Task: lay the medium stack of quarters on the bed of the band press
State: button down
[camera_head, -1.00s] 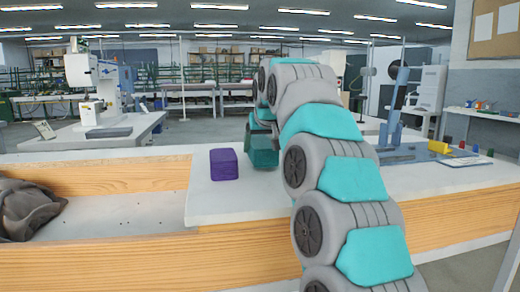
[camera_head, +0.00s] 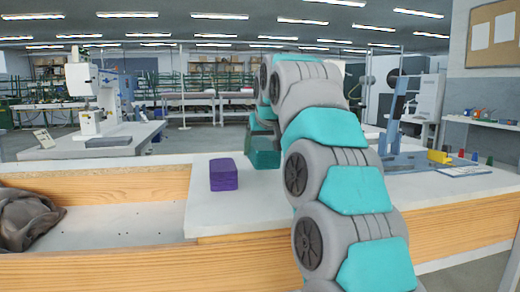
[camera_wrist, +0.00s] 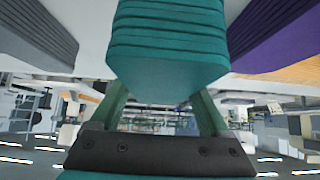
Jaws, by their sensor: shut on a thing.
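A teal stack (camera_wrist: 168,55) of flat pieces fills the upper middle of the wrist view, between the two green fingers of my gripper (camera_wrist: 167,92). My gripper is shut on it. In the head view this teal stack (camera_head: 263,152) shows at the near bench, just right of a purple stack (camera_head: 223,174), partly hidden by my arm. The gap under it cannot be seen. In the wrist view the purple stack (camera_wrist: 275,35) is at right and a grey stack (camera_wrist: 35,35) at left, both apart from the teal one. A blue lever press (camera_head: 397,115) stands at the right on a flat blue base.
The white bench top (camera_head: 260,215) is clear around the purple stack. A wood-edged tray (camera_head: 110,222) at left holds a dark bag (camera_head: 24,218). A white machine (camera_head: 95,100) stands on a separate table behind. Small coloured items (camera_head: 462,154) lie right of the press.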

jog(key=b, duration=0.1)
send_near(271, 166)
jog(key=x, duration=0.4)
jog(key=shift+w+f, duration=0.25)
jog(key=shift+f, duration=0.05)
jog(key=shift+s+d, duration=0.2)
jog(key=shift+s, duration=0.6)
